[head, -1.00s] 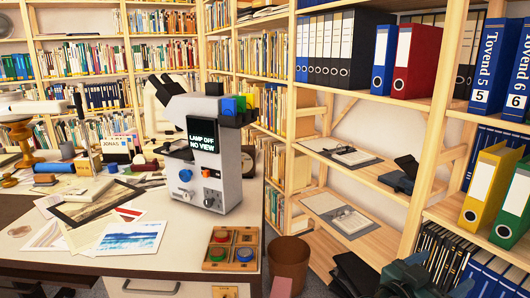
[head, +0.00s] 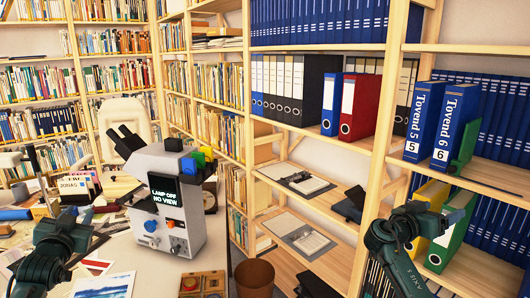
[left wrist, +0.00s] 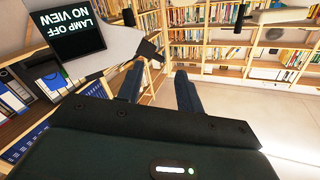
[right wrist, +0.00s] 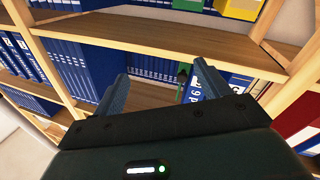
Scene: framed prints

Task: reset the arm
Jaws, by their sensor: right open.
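My left gripper (head: 68,232) is low at the left of the head view, above the cluttered desk. In the left wrist view its two fingers (left wrist: 160,90) stand apart with nothing between them. My right gripper (head: 420,222) is at the right, in front of the lower shelves and partly over the yellow binder (head: 432,192) and green binder (head: 452,232). In the right wrist view its fingers (right wrist: 160,95) are wide apart and empty. Blue binders and a narrow green item (right wrist: 183,80) show beyond them. I cannot tell whether the right gripper touches the binders.
A microscope (head: 172,215) with a LAMP OFF NO VIEW screen stands on the desk. A button box (head: 203,284) and a brown bin (head: 254,277) are at the front. Shelf uprights (head: 382,150) and blue Tovend binders (head: 456,125) stand near my right arm.

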